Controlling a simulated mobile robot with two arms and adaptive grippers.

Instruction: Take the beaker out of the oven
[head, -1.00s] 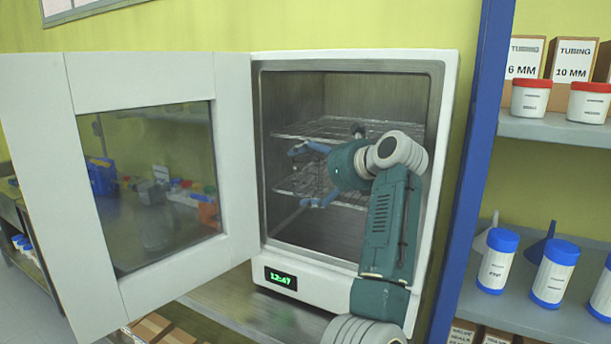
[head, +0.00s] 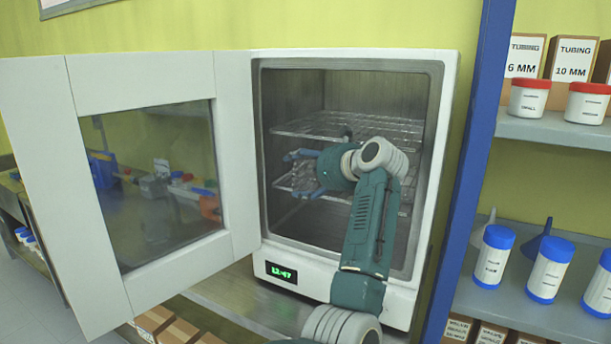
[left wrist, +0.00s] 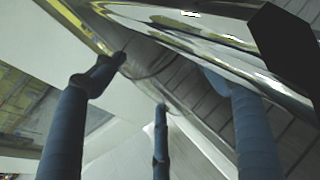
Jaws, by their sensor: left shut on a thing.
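The oven (head: 350,270) stands with its interior open and two wire racks (head: 350,125) inside. The clear glass beaker (head: 303,175) is in the oven between the racks, partly hidden by my gripper. My left gripper (head: 300,172) reaches in from the front right and is shut on the beaker, with blue fingers around its side. In the left wrist view the shiny glass of the beaker (left wrist: 170,40) fills the upper part, with the fingers close around it. Whether the beaker touches the lower rack is hard to tell. My right gripper is not in view.
The oven door (head: 235,160) is swung wide open to the left. A blue shelf post (head: 470,170) stands close to the oven's right, beside shelves with white tubs and blue-capped bottles (head: 493,257). Cardboard boxes (head: 153,322) lie below the oven.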

